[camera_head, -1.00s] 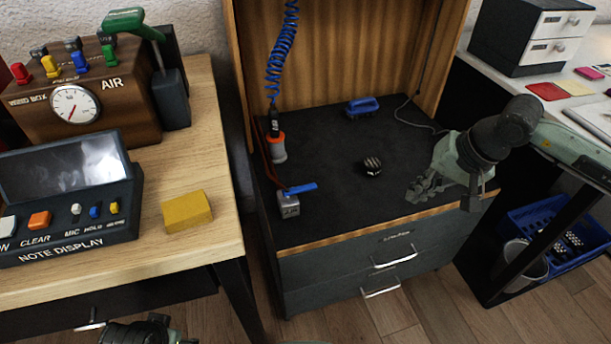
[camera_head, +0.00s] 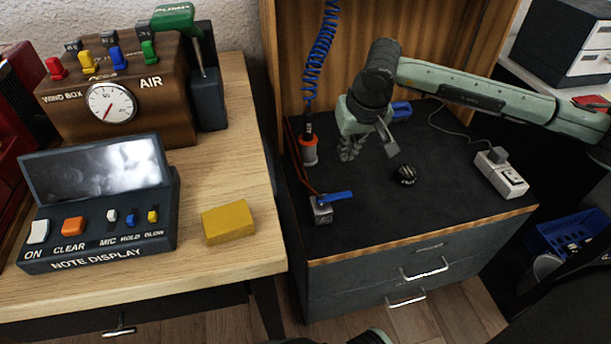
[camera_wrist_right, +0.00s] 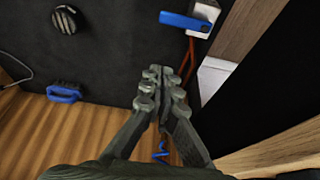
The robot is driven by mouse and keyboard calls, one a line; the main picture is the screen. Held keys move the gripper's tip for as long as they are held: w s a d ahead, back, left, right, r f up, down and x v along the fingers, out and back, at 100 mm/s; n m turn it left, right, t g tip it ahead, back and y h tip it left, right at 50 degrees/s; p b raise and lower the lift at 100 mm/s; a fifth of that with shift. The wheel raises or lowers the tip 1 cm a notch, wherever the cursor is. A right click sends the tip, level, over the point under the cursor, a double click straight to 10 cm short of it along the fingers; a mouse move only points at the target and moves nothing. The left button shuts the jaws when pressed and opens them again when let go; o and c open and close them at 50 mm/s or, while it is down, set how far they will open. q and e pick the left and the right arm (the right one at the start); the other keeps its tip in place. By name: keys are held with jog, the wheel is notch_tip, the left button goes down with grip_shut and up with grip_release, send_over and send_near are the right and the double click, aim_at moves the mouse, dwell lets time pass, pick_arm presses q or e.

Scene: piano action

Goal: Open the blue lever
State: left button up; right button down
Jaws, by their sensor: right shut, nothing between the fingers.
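The blue lever (camera_head: 336,197) sits on a small grey metal block (camera_head: 320,210) at the front left of the dark bench top. It points to the right, roughly level. A red tube leads back from the block. In the right wrist view the blue lever (camera_wrist_right: 186,22) shows at the top, beyond the fingertips. My right gripper (camera_head: 352,150) is shut and empty, above the bench behind the lever and apart from it. Its closed fingers (camera_wrist_right: 163,85) fill the middle of the wrist view. My left gripper is not clearly shown.
An orange-and-grey air fitting (camera_head: 309,150) with a coiled blue hose (camera_head: 320,50) stands behind the lever. A dark round knob (camera_head: 404,175), a blue brush (camera_head: 401,110) and a power strip (camera_head: 500,175) are to the right. The bench front is clear.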

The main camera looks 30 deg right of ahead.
aim_at(334, 197)
pick_arm(q)
jog(key=shift+s+a, duration=0.15)
jog(key=shift+a, duration=0.05)
pick_arm(e)
jog(key=shift+w+a, duration=0.3)
jog(key=x, duration=1)
jog(key=shift+a+f, duration=0.1)
jog(key=s, duration=0.1)
jog(key=s+p, duration=0.1)
jog(key=shift+s+a, duration=0.25)
jog(key=shift+s, duration=0.15)
pick_arm(q)
jog(key=shift+d+f, duration=0.1)
jog(key=shift+f, duration=1.4)
pick_arm(e)
jog(key=shift+s+a, duration=0.15)
jog(key=shift+s, duration=0.4)
